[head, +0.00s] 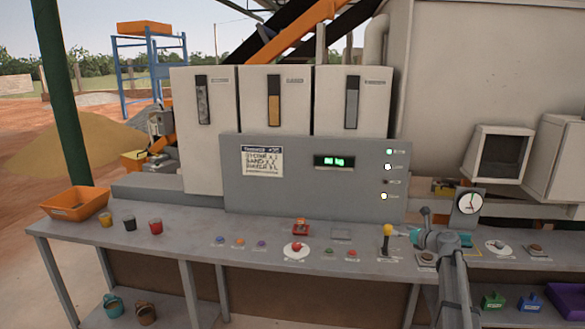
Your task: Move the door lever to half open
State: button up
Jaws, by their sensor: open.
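A lever with a yellow knob (387,230) stands nearly upright on the control bench, right of centre. It looks like the door lever, but its label is too small to read. My gripper (405,234) is just to the right of the lever, at the end of my arm, which comes up from the lower right. It is open. The fingers are small and partly merge with the wrist, so I cannot tell whether they touch the lever.
The bench (190,232) carries several buttons, a red knob on a white disc (296,250) and cups on the left. A round gauge (469,204) stands behind my wrist. The grey panel (300,192) rises behind. An orange tray (75,204) sits at the left end.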

jog(key=s+a+f+n+g+h+b, duration=0.1)
jog(key=s+a+f+n+g, duration=0.4)
jog(key=s+a+n, duration=0.4)
jog(key=s+a+f+n+g, duration=0.3)
jog(key=s+a+f+n, duration=0.3)
jog(key=s+a+n, duration=0.3)
jog(key=s+a+f+n+g+h, duration=0.2)
jog(key=s+n, duration=0.4)
jog(key=s, duration=0.3)
jog(key=s+a+f+n+g+h, duration=0.2)
jog(key=s+f+n+g+h, duration=0.1)
jog(key=s+n, duration=0.4)
jog(key=s+h+b, duration=0.1)
jog(key=s, duration=0.2)
jog(key=shift+f+g, duration=0.2)
jog(key=shift+g, duration=0.1)
